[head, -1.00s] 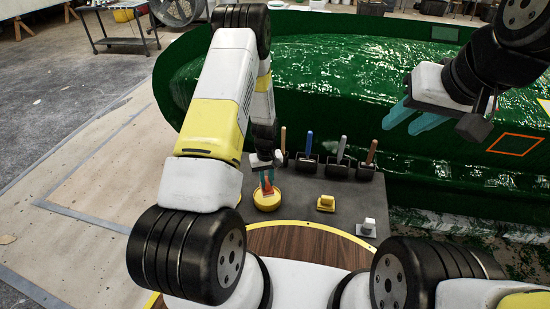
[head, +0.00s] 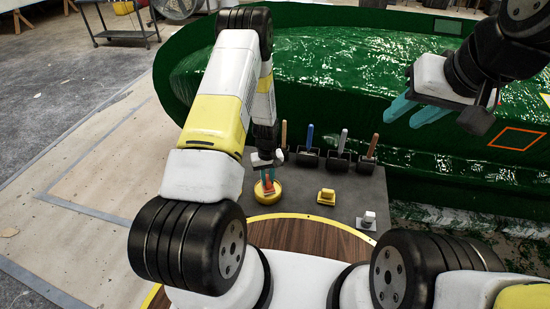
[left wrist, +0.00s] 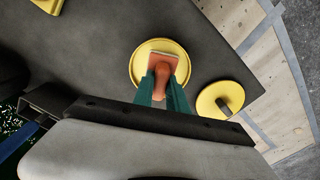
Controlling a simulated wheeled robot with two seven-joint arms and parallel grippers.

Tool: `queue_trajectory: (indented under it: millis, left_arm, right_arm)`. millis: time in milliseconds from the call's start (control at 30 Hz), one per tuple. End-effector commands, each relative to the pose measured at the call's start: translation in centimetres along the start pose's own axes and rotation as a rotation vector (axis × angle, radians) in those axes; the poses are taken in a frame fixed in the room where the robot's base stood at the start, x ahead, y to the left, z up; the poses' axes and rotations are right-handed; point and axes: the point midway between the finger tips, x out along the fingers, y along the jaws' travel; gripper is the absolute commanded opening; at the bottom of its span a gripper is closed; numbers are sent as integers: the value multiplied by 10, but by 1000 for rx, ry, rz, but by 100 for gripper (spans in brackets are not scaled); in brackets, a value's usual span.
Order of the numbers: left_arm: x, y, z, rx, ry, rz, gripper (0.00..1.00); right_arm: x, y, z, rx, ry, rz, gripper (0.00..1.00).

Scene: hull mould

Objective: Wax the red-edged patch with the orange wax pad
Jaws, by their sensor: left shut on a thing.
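My left gripper (head: 266,178) is shut on the orange wax pad (left wrist: 162,65), holding it by its knob between teal fingers. The pad is over a round yellow dish (head: 267,194), within its rim in the left wrist view (left wrist: 137,72); I cannot tell whether it touches the bottom. The red-edged patch (head: 517,139), a red-orange outline, is on the green hull's side at the right of the head view. My right gripper (head: 413,111) is open and empty in front of the hull, to the left of the patch.
The grey table (head: 300,205) bears a yellow block (head: 326,196), a white block (head: 367,220) and several dark holders with handled tools (head: 338,157). Another yellow disc (left wrist: 211,101) with a dark grip lies near the dish. The green hull (head: 350,75) fills the back; a yellow-edged patch (head: 545,98) shows at the right edge.

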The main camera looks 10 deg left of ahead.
Motion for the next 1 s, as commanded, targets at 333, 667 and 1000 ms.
queue_trajectory:
  millis: [333,667,1000]
  left_arm:
    - [2,0,0,0,0,0,0]
    - [6,0,0,0,0,0,0]
    - [10,0,0,0,0,0,0]
  right_arm:
    - [0,0,0,0,0,0,36]
    - [0,0,0,0,0,0,36]
    - [0,0,0,0,0,0,36]
